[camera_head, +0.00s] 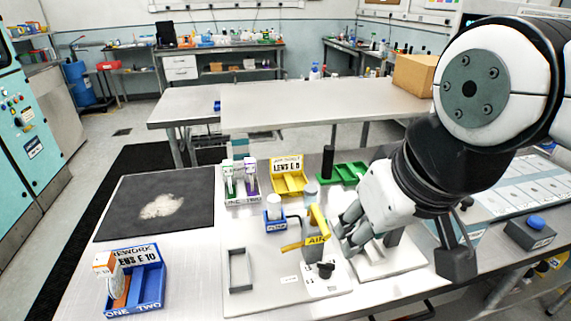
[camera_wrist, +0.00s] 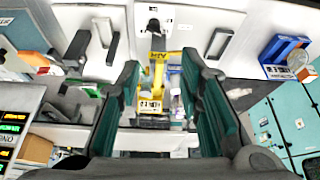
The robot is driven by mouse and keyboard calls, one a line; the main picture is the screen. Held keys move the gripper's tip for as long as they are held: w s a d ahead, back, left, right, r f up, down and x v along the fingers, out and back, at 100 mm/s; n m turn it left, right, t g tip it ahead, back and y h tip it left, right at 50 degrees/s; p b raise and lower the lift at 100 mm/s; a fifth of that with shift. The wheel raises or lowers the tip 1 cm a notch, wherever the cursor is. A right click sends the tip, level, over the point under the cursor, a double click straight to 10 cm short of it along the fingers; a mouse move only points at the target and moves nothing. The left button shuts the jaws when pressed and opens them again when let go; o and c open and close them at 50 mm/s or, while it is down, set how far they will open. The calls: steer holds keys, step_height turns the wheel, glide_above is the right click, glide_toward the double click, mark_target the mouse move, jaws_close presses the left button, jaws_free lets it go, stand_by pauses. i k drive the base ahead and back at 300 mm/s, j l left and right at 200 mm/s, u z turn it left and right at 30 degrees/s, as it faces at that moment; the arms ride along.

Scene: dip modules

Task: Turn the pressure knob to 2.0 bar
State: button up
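A small black knob (camera_head: 326,270) stands on the front right of a light plate (camera_head: 300,288) on the bench. I take it to be the pressure knob; its scale is too small to read. The knob also shows at the top middle of the wrist view (camera_wrist: 153,26). My gripper (camera_head: 348,236) is above the bench, behind and slightly right of the knob, apart from it. In the wrist view my gripper (camera_wrist: 160,72) has its two dark green fingers wide apart with nothing held. A yellow lever marked AIR (camera_head: 318,222) is beside my fingers in the head view.
A blue holder with a white-capped vial (camera_head: 274,213) stands left of the lever. A grey frame (camera_head: 240,269) lies left on the plate. A grey upright fixture (camera_head: 392,247) is right of it. A yellow tray (camera_head: 289,178) and green rack (camera_head: 342,174) stand behind. A blue tray (camera_head: 150,285) is front left.

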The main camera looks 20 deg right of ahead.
mark_target(326, 269)
steer(key=k+z, duration=0.35)
steer(key=k+l+z, duration=0.15)
steer(key=k+z, duration=0.2)
steer(key=k, duration=0.2)
steer(key=k+l, duration=0.2)
steer(key=k, duration=0.35)
